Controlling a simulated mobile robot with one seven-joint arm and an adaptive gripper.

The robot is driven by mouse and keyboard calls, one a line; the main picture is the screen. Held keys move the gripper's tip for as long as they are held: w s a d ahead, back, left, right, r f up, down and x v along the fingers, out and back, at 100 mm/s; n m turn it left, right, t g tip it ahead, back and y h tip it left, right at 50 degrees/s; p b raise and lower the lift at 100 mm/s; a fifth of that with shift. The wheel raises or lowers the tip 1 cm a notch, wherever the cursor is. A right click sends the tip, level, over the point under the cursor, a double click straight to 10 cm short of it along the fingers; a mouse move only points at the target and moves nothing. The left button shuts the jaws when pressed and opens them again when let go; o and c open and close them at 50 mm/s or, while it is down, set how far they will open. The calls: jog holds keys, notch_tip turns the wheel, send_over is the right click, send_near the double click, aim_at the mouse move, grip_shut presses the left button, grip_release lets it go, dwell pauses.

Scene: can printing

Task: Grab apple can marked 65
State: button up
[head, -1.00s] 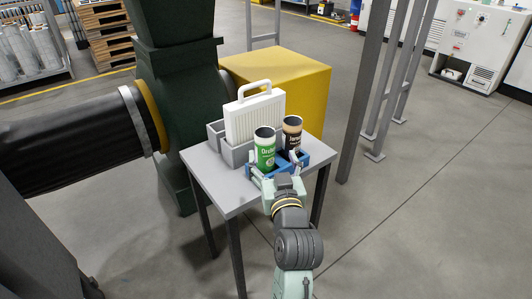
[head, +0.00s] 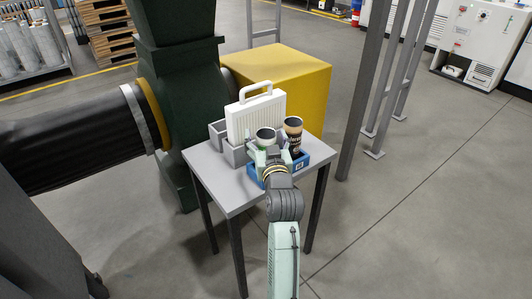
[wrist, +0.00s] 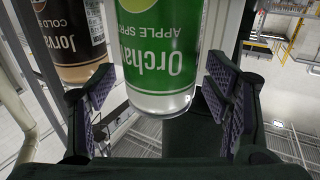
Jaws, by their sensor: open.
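The apple can (head: 265,134) is green and white and stands upright at the blue tray (head: 301,166) on the small table. In the wrist view the same can (wrist: 160,50) shows upside-down lettering, "Orcha…" and "APPLE SPR…". No number 65 is visible on it. My gripper (head: 266,155) is open at the near side of the can and hides its lower part in the head view. In the wrist view my gripper (wrist: 163,95) has a finger on each side of the can's end, with gaps showing.
A dark and tan can (head: 293,133), labelled "Jorva…" and "COLD B…", stands just right of the apple can. A grey holder (head: 234,155) with a white handled panel (head: 256,115) stands behind. The grey table's (head: 208,170) left front is bare. A yellow box (head: 300,75) stands beyond.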

jog(key=c, duration=0.9)
jog(key=shift+o, duration=0.2)
jog(key=shift+r, duration=0.1)
